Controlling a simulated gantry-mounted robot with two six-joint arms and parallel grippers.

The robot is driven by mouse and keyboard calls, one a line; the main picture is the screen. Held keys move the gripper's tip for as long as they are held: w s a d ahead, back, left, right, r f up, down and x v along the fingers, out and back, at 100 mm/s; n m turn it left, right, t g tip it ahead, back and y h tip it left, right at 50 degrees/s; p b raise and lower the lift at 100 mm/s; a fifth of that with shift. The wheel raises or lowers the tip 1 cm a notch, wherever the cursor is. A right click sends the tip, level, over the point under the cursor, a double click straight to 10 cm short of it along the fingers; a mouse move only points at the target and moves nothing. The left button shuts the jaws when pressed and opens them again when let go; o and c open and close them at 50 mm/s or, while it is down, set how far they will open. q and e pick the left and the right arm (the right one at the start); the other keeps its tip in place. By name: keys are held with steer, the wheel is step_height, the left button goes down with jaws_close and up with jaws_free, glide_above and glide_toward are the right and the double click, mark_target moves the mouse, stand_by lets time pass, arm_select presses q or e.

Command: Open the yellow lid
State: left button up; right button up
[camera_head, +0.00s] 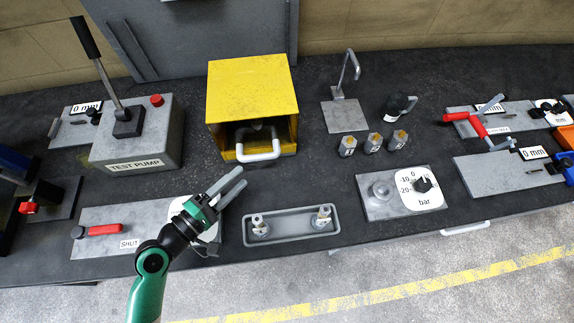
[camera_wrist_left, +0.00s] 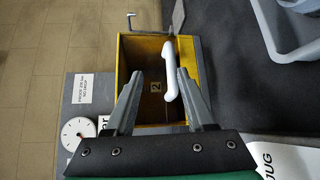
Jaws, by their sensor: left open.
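The yellow lid (camera_head: 252,88) forms the broad top of a yellow box standing at the back middle in the head view. Below its front edge is a dark opening with a white handle (camera_head: 262,156) sticking out. My left gripper (camera_head: 241,177) is open and empty, in front of and slightly left of the handle in the head view. In the left wrist view, the white handle (camera_wrist_left: 172,75) shows between and beyond the two open fingers (camera_wrist_left: 160,76), with the box's dark interior behind it. I cannot tell whether the fingers touch it. My right gripper is not in view.
The test pump (camera_head: 136,137) with its upright lever stands left of the box. A grey tray (camera_head: 292,226) with two fittings lies in front of it. Several small fittings and a bar gauge plate (camera_head: 375,212) are to the right. A shut-off plate lies beneath my left arm.

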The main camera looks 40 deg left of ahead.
mark_target(260, 155)
arm_select(q)
steer(key=shift+y, duration=0.3)
steer(key=w+f, duration=0.1)
steer(key=w, duration=0.2)
steer(key=w+a+f, duration=0.1)
steer(key=w, duration=0.3)
steer(key=w+f, duration=0.1)
steer(key=w, duration=0.2)
steer(key=shift+w+a+f, duration=0.15)
steer(key=shift+f, duration=0.15)
jaws_close()
stand_by(0.9)
